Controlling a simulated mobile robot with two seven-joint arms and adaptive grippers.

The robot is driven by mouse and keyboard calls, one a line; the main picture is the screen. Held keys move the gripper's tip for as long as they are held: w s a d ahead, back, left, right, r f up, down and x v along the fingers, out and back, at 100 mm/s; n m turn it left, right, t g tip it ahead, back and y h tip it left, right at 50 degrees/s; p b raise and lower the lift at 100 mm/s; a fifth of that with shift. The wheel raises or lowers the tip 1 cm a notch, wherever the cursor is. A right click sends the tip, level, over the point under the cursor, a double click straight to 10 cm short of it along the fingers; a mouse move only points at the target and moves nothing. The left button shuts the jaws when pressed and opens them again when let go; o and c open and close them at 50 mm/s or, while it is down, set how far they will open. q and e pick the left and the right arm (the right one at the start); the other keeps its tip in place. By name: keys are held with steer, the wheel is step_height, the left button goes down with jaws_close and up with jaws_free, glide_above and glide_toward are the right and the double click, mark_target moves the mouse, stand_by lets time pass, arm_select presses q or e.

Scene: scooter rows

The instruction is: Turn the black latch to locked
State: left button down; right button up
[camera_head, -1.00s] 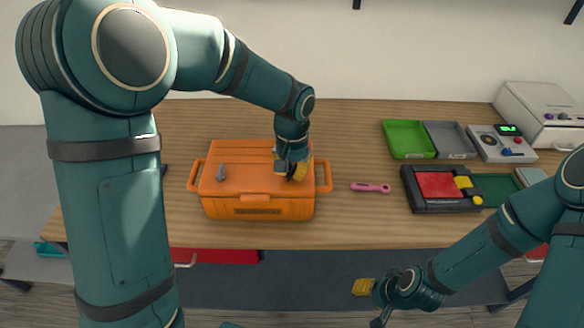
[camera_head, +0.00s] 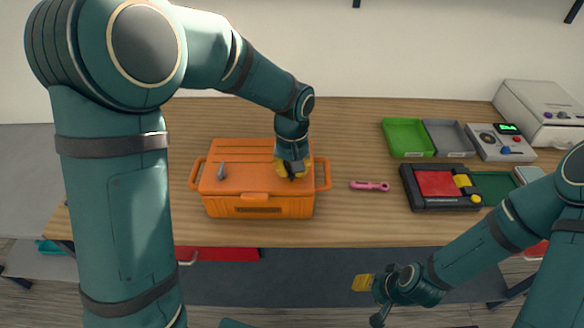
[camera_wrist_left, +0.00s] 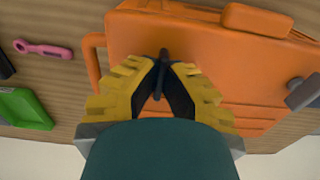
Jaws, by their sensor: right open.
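The black latch (camera_wrist_left: 163,72) is a thin dark bar on the lid of the orange box (camera_head: 232,187), towards the lid's right side in the head view. My left gripper (camera_head: 293,172) is over it, pointing down. In the left wrist view the yellow, black-padded fingers of this gripper (camera_wrist_left: 162,78) close in on the latch from both sides. The fingers hide part of the latch. A grey latch (camera_head: 222,170) stands on the lid's left side, and it also shows in the left wrist view (camera_wrist_left: 302,93). My right gripper (camera_head: 368,300) is open and empty, low in front of the table.
A pink tool (camera_head: 370,186) lies right of the box. Further right are a green tray (camera_head: 408,138), a grey tray (camera_head: 449,139), a black-and-red device (camera_head: 437,187) and a panel with a green display (camera_head: 502,143). Bare wood (camera_head: 346,222) lies in front of the pink tool.

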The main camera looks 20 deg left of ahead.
arm_select(q)
steer(key=c, duration=1.1)
jaws_free()
step_height(320, 180, up, 12)
steer(key=shift+s+f, duration=0.1)
